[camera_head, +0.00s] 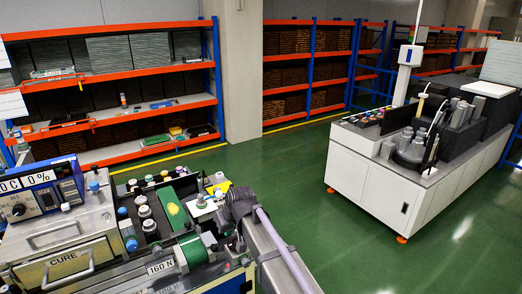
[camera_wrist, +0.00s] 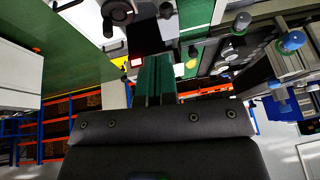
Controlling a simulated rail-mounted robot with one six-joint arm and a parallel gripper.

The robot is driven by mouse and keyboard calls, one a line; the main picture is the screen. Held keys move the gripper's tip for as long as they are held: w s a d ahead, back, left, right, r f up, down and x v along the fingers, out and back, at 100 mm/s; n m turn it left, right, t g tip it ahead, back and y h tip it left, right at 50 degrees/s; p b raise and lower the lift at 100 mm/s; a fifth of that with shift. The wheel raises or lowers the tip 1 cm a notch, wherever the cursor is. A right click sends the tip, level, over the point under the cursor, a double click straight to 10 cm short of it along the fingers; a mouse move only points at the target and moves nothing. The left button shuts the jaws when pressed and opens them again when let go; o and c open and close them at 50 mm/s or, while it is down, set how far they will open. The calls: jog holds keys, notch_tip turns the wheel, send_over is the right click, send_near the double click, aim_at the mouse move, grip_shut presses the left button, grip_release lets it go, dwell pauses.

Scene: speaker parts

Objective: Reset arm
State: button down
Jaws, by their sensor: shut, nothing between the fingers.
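My gripper (camera_wrist: 154,66) shows in the wrist view as two green fingers side by side, reaching out from its dark body. The fingers are closed together with nothing between them. In the head view a dark, bulky arm part of mine stands at the right end of the near workbench (camera_head: 160,267). My fingertips cannot be clearly picked out there. The wrist view is strongly tilted, with the shelves low in the picture and bench parts along the top.
Several capped bottles (camera_head: 144,212) and a box labelled CURE (camera_head: 70,265) crowd the near bench. A blue-faced control unit (camera_head: 40,192) stands at left. A white cabinet bench (camera_head: 375,185) stands at right. Orange shelves (camera_head: 120,79) line the back. Open green floor (camera_head: 285,160) lies between.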

jog(key=s+d+f+m+g+h+b, duration=0.1)
jog(key=s+d+f+b, duration=0.3)
jog(key=d, duration=0.7)
jog(key=s+d+f+m+g+h+b, duration=0.1)
jog(key=s+d+f+m+b, duration=0.2)
jog(key=s+d, duration=0.5)
jog(key=s+d+f+m+g+h+b, duration=0.1)
jog(key=s+d+f+m+b, duration=0.2)
jog(key=d, duration=1.1)
jog(key=s+f+b, duration=0.2)
jog(key=s+f, duration=0.1)
jog(key=shift+s+d+f+h, duration=0.15)
jog(key=shift+d+f+h, duration=0.15)
jog(key=shift+d, duration=0.1)
